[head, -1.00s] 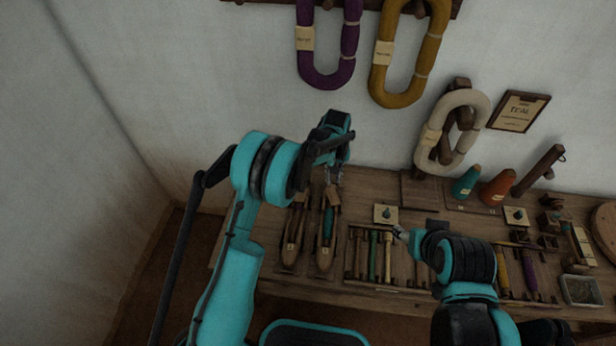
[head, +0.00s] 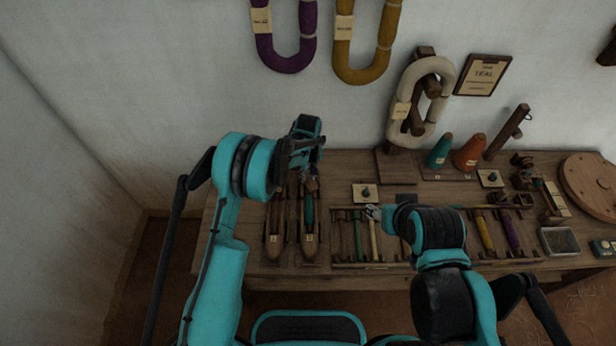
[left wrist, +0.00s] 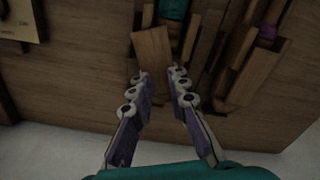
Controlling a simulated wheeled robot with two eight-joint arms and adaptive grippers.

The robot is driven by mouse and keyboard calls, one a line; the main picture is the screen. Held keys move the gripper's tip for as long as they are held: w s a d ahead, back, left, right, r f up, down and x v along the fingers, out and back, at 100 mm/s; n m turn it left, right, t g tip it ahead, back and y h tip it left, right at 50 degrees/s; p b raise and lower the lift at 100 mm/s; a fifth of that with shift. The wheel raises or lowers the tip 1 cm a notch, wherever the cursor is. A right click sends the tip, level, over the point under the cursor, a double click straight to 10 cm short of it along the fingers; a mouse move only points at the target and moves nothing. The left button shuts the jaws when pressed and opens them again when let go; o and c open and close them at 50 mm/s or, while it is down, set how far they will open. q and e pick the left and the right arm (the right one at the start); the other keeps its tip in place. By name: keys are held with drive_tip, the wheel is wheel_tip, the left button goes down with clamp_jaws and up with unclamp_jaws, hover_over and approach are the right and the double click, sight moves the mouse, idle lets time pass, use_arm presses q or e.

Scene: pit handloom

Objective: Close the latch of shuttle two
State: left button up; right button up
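Two long wooden shuttles lie side by side at the left of the bench. The right one (head: 309,238) holds teal thread; I take it as shuttle two, though its tag is too small to read surely. In the left wrist view its teal thread (left wrist: 173,9) shows at the top, with a pale wooden latch piece (left wrist: 153,52) tilted at its end. My left gripper (left wrist: 161,82) is open, its fingertips apart just short of that piece, and I see nothing between them. My right gripper (head: 374,212) is over the rack of rods; its fingers are too small to judge.
The other shuttle (head: 275,238) lies close to the left; its purple thread (left wrist: 268,34) shows in the left wrist view. A rack of coloured rods (head: 358,240) is to the right. Yarn cones (head: 468,153) and a cream hank (head: 404,105) stand at the back.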

sight(308, 178)
use_arm(q)
clamp_jaws()
drive_tip(key=m, duration=0.4)
drive_tip(key=shift+m+b, duration=0.4)
unclamp_jaws()
drive_tip(key=shift+r, duration=0.1)
wheel_tip(308, 178, up, 12)
